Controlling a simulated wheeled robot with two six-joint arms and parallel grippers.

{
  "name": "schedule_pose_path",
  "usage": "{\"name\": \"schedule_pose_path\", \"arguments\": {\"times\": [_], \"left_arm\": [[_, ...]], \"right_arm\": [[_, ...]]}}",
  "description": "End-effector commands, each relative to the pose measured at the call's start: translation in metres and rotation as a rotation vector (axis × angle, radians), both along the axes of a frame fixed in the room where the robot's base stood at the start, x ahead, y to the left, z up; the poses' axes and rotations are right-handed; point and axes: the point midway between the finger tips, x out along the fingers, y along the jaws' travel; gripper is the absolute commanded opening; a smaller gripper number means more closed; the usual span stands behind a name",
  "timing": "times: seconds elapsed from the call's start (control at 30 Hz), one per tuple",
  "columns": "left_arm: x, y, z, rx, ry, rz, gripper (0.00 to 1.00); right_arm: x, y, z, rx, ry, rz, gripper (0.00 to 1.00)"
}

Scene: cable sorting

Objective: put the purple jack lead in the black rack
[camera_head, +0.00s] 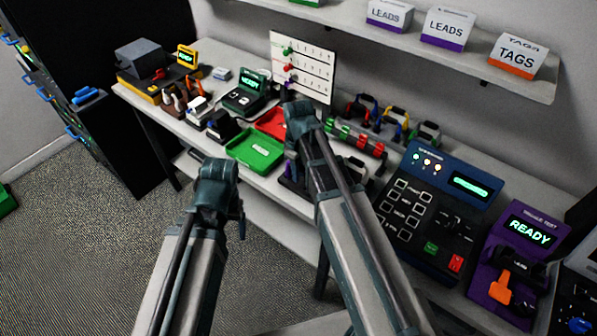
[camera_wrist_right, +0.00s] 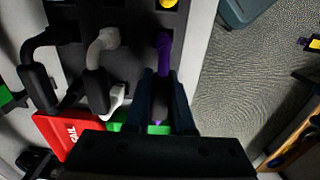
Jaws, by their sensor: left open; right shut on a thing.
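My right gripper (camera_wrist_right: 163,98) is shut on the dark plug body of the purple jack lead (camera_wrist_right: 164,42) in the right wrist view. Its purple cable bends over just beyond the fingertips. Under it is a black rack (camera_wrist_right: 130,18) with square openings, where a black lead (camera_wrist_right: 36,45) and a white lead (camera_wrist_right: 100,42) sit to its left. I cannot tell if the purple lead touches the rack. In the head view my right gripper (camera_head: 295,150) is at the bench beside the green tray, its hold hidden. My left gripper (camera_head: 238,215) is open and empty before the bench.
A green tray (camera_head: 254,150) and a red tray (camera_head: 271,122) lie on the bench; the red one (camera_wrist_right: 60,130) shows beside my right gripper. Tester boxes (camera_head: 440,205) and a purple tester (camera_head: 515,260) stand at the right. Open floor (camera_head: 100,220) lies at the left.

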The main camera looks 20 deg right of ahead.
Motion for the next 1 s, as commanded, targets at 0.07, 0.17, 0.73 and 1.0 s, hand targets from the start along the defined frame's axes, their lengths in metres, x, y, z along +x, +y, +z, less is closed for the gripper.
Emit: {"name": "schedule_pose_path", "arguments": {"times": [0.07, 0.17, 0.73, 1.0], "left_arm": [[0.0000, 0.0000, 0.0001, 0.000, 0.000, 0.000, 0.74], [0.0000, 0.0000, 0.0001, 0.000, 0.000, 0.000, 0.74], [0.0000, 0.0000, 0.0001, 0.000, 0.000, 0.000, 0.74], [0.0000, 0.0000, 0.0004, 0.000, 0.000, 0.000, 0.74]], "right_arm": [[0.0000, 0.0000, 0.0001, 0.000, 0.000, 0.000, 0.00], [0.0000, 0.0000, 0.0001, 0.000, 0.000, 0.000, 0.31], [0.0000, 0.0000, 0.0001, 0.000, 0.000, 0.000, 0.92], [0.0000, 0.0000, 0.0004, 0.000, 0.000, 0.000, 0.92]]}}
